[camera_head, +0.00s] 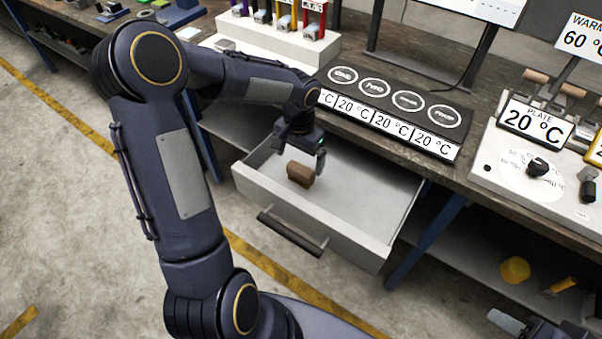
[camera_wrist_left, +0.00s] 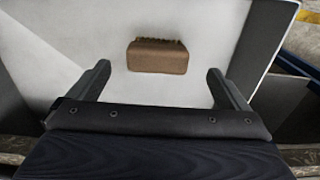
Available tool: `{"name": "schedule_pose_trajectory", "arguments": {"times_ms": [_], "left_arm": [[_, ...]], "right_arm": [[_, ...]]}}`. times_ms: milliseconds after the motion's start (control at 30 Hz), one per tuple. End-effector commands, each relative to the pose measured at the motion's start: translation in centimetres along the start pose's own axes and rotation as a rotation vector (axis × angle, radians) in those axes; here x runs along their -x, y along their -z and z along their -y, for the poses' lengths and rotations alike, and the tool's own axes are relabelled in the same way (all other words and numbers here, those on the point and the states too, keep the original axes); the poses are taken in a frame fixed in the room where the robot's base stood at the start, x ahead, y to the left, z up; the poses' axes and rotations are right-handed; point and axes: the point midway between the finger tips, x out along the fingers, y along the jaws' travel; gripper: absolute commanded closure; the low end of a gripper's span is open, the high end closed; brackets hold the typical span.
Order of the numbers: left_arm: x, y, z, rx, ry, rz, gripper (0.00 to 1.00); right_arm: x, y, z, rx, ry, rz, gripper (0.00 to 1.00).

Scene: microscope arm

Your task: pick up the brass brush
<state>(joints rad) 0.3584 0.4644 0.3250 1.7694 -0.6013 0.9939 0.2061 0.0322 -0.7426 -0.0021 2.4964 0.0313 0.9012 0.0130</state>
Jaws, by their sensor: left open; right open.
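The brass brush (camera_head: 300,174), a small brown block, lies on the floor of the open white drawer (camera_head: 366,228). In the left wrist view the brush (camera_wrist_left: 158,57) shows a bristly upper edge and lies just beyond the fingertips, centred between them. My left gripper (camera_head: 301,158) is open and empty above the drawer, close to the brush; its two fingers also show in the left wrist view (camera_wrist_left: 158,78). My right gripper (camera_head: 508,322) shows partly at the lower right edge of the head view, open and far from the drawer.
The drawer walls surround the brush, with a dark handle (camera_head: 290,234) on the front. Above it the worktop holds a black four-disc plate (camera_head: 394,106) with 20 °C labels. A control panel (camera_head: 535,165) stands at right. The rest of the drawer looks empty.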

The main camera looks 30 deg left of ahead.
Motion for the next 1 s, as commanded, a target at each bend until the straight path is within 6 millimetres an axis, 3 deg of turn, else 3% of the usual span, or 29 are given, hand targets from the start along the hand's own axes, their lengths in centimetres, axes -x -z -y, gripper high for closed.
{"name": "schedule_pose_trajectory", "arguments": {"times_ms": [333, 667, 1000], "left_arm": [[-4.8, 0.2, -0.3, 0.0, -0.002, 0.003, 0.02], [-5.5, 0.3, -0.3, 0.0, 0.0, -0.001, 0.02], [-5.5, 0.3, -0.3, 0.0, 0.0, -0.001, 0.46]], "right_arm": [[0.4, 0.2, 0.2, 0.0, 0.0, 0.0, 0.57], [0.4, 0.2, 0.2, 0.0, 0.0, 0.0, 0.57], [0.4, 0.2, 0.2, 0.0, 0.0, 0.0, 0.57]]}}
